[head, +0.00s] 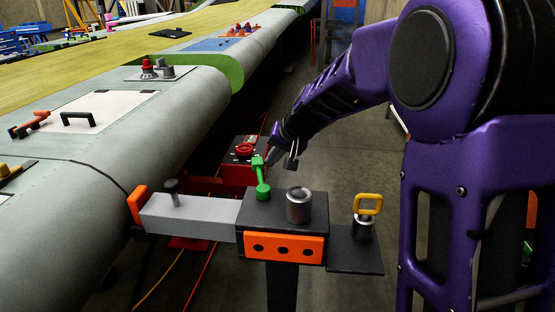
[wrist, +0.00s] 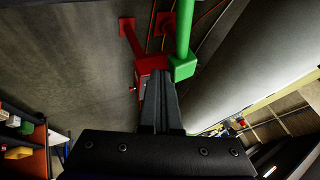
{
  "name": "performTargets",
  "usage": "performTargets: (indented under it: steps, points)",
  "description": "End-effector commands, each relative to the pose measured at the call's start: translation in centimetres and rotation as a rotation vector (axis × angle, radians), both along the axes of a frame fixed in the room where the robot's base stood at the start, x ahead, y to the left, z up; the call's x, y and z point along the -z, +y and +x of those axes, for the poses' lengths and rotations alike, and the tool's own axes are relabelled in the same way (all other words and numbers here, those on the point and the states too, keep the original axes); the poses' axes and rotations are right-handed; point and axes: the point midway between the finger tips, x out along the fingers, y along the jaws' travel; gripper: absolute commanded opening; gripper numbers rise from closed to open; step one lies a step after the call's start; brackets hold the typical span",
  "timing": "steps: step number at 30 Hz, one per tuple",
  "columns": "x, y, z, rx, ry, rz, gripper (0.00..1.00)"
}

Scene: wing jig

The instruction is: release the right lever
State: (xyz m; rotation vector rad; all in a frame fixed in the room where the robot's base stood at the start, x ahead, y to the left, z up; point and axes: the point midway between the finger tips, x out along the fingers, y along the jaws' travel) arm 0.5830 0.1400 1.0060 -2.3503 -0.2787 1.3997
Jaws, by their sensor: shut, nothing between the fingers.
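The green lever (head: 262,182) stands nearly upright, tilted slightly left, on the dark block of the clamp (head: 268,212) beside the wing. Its square green head is at the top. In the wrist view the green lever (wrist: 184,35) shows its head just right of my fingertips. My gripper (head: 272,150) is beside the lever head, at its upper right. In the wrist view my gripper (wrist: 160,78) has its fingers together with nothing between them. I cannot tell whether they touch the lever head.
The clamp's grey bar (head: 190,217) reaches left to an orange pad (head: 137,205) near the wing edge (head: 60,240). A metal cylinder (head: 299,205) and a yellow ring handle (head: 368,204) stand right of the lever. A red box (head: 240,158) is behind it.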

Motion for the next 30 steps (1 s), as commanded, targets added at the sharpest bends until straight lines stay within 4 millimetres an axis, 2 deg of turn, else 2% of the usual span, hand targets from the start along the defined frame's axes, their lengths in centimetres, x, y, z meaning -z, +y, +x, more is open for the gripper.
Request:
performTargets:
  steps: [6,15,30]
  points:
    - [0.0,1.7,0.1,-0.002,0.0,-0.001,0.0]
    - [0.0,3.3,0.1,0.0,0.0,0.0,0.0]
    - [0.0,3.8,0.0,0.001,0.001,0.0,0.0]
